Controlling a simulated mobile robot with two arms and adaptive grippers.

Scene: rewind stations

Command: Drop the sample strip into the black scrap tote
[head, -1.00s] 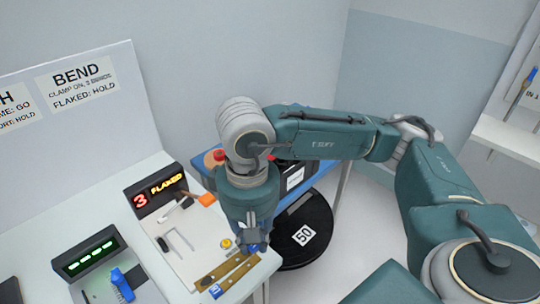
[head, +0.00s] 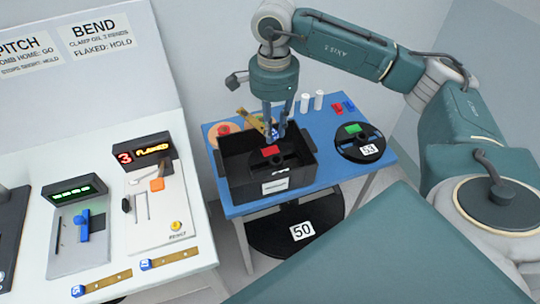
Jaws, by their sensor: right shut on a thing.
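The sample strip (head: 256,122) is a short brass-coloured piece with a blue end. My right gripper (head: 277,132) is shut on it and holds it tilted, over the back part of the black scrap tote (head: 231,193). The tote is an open box with a white label on its front wall, standing on a blue table. A black round thing with a red patch (head: 270,151) lies inside it. The gripper and strip hide part of the tote's back rim. My left gripper is out of view.
Two more brass strips with blue ends (head: 184,256) (head: 115,278) lie along the white bench's front edge. The blue table (head: 322,130) also holds white cylinders (head: 304,103) and a black reel (head: 360,141). A large black disc (head: 270,238) labelled 50 is below.

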